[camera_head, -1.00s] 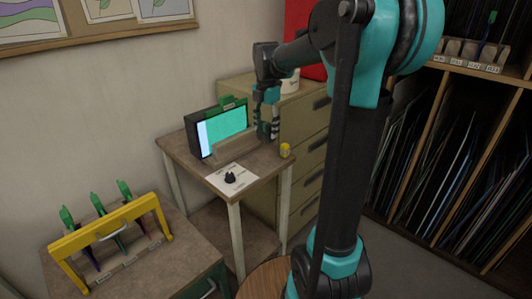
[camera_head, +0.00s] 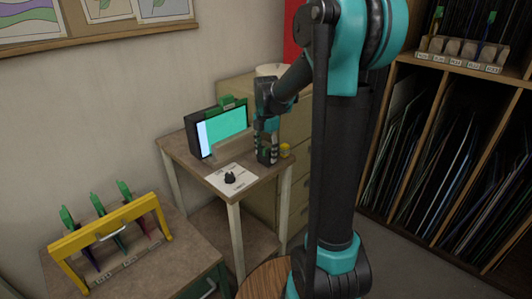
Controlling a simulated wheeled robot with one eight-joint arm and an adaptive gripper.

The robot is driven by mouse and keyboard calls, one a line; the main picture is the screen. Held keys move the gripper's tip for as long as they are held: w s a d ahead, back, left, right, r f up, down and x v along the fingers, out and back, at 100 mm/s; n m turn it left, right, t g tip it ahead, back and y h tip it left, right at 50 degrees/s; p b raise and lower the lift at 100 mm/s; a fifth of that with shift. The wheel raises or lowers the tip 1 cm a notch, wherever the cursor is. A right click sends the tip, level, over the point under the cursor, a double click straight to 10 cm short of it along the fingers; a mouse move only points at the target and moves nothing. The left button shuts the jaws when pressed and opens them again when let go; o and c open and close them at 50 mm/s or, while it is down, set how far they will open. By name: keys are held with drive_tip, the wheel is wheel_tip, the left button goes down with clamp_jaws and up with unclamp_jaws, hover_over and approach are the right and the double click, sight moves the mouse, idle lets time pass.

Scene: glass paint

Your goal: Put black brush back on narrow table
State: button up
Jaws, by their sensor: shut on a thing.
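My gripper (camera_head: 267,152) points down over the right part of the narrow table (camera_head: 211,179). It is shut on what appears to be the black brush. The fingers hide most of the brush, and its tip cannot be made out. I cannot tell whether it touches the tabletop. A white sheet (camera_head: 243,184) lies at the table's front, with a small black lump (camera_head: 230,178) on it, left of my gripper.
A lit screen (camera_head: 222,128) and a low light-brown block (camera_head: 230,147) stand behind the sheet. A yellow rack (camera_head: 110,236) with several green-topped tools stands lower left. Drawers (camera_head: 297,125) are behind.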

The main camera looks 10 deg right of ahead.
sight(266, 149)
drive_tip(key=o, duration=1.3)
wheel_tip(266, 149, up, 12)
drive_tip(key=s+d+f+m+t, duration=0.2)
drive_tip(key=s+f+m, duration=0.8)
drive_tip(key=s+m, duration=0.1)
drive_tip(key=s+d+f+m+t, duration=0.2)
drive_tip(key=s+f+m, duration=0.8)
drive_tip(key=m, duration=0.4)
drive_tip(key=shift+s+f, duration=0.15)
drive_tip(key=shift+s, duration=0.35)
